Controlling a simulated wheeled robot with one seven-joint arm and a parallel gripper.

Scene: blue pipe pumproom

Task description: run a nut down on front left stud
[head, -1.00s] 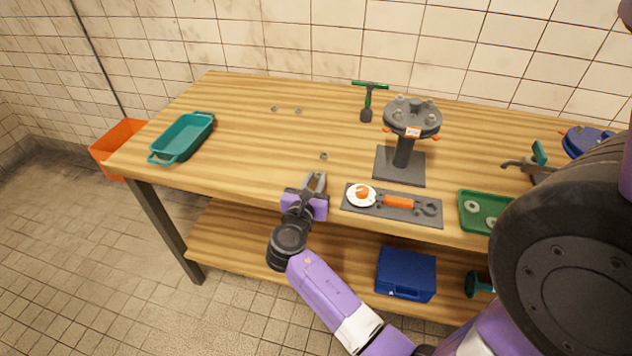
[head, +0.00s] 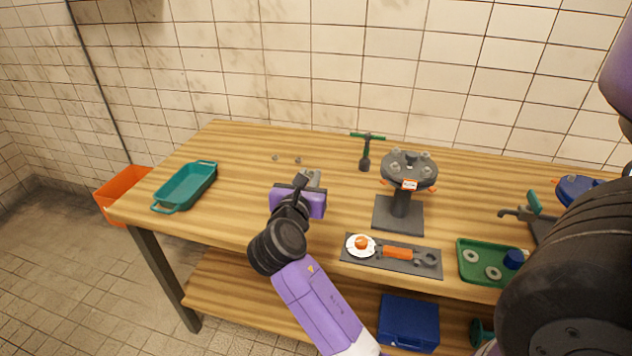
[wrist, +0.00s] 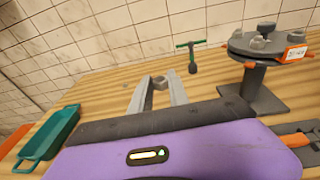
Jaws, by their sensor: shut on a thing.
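My gripper (head: 311,179) is shut on a small grey nut (wrist: 160,83), which shows between the fingertips in the wrist view. In the head view the fingers largely hide it. The grey round flange (head: 409,168) stands on a post with a square base (head: 398,216), to the right of my gripper. Several stubby studs or nuts stand up from its top, and an orange-and-white tag hangs at its front. The flange also shows at the right of the wrist view (wrist: 262,48). I cannot tell which studs are bare. Two loose nuts (head: 298,160) lie farther back on the table.
A green-handled T-shaped tool (head: 366,151) stands behind the flange's left side. A dark mat (head: 372,259) with a wrench lies in front of the flange. A green tray (head: 476,276) with washers is at right, a teal tray (head: 185,187) at left. The table's left middle is clear.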

